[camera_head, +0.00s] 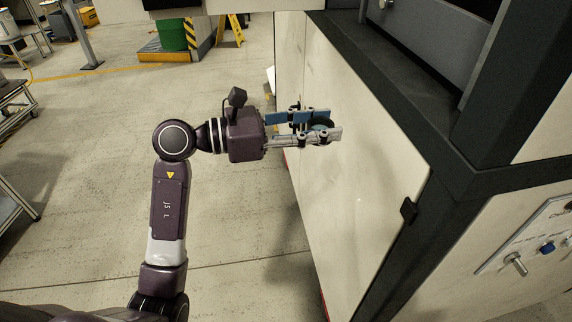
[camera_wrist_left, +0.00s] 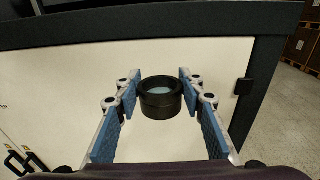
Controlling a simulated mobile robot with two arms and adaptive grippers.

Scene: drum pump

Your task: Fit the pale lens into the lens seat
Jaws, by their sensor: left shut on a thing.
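My left gripper (camera_head: 324,126) reaches in from the left in the head view, in front of a cream cabinet panel. It is shut on the pale lens (camera_wrist_left: 159,88), a short black cylinder with a pale bluish face inside its rim. The lens sits between the blue-padded fingers near their tips in the left wrist view. In the head view it is a small dark round shape, partly hidden by the fingers. I do not see a lens seat I can make out in either view. My right gripper is not in view.
The cream cabinet panel (camera_head: 345,200) with dark frame edges and a black latch (camera_head: 408,210) stands close at the right. A control panel with knobs (camera_head: 515,264) is at lower right. Carts stand at the far left. The floor (camera_head: 90,190) between is clear.

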